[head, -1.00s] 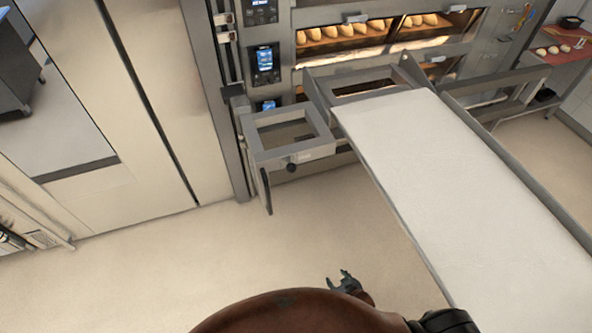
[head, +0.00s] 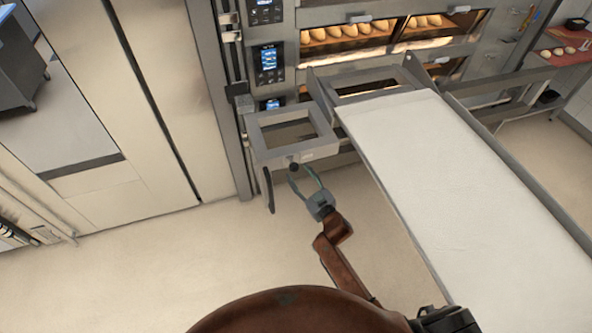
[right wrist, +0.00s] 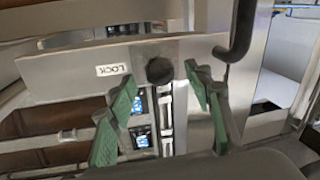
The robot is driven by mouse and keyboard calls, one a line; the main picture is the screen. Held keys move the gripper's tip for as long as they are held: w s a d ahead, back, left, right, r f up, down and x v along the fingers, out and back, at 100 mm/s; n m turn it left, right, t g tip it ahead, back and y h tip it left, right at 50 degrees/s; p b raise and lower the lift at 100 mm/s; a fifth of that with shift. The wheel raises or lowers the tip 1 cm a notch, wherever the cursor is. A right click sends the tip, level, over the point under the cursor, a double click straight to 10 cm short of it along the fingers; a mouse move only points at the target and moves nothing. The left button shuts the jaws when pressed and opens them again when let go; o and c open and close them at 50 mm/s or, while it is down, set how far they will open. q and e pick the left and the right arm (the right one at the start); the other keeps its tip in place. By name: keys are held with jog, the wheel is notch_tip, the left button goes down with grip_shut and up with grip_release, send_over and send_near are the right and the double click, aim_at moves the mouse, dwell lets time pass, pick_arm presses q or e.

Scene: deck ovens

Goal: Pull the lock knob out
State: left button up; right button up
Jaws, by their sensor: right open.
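The lock knob (head: 294,166) is a small dark round knob on the front face of a grey metal frame (head: 318,152) at the left end of the loader. In the right wrist view the black knob (right wrist: 160,70) sits beside a white LOCK label (right wrist: 111,69), which shows upside down. My right gripper (head: 304,177) is open just in front of the knob. In the right wrist view its green finger pads stand to the left and right of the knob, and nothing is held. Whether a finger touches the knob I cannot tell. My left gripper is out of view.
A dark vertical handle (head: 269,190) hangs just left of the knob; it shows in the right wrist view (right wrist: 238,35). The long white loader surface (head: 450,180) is to the right. Deck ovens with bread (head: 345,32) stand behind. The floor (head: 190,265) at left is clear.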

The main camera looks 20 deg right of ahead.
aim_at(293, 165)
jog(key=shift+x, duration=1.45)
jog(key=shift+c, duration=0.3)
grip_shut()
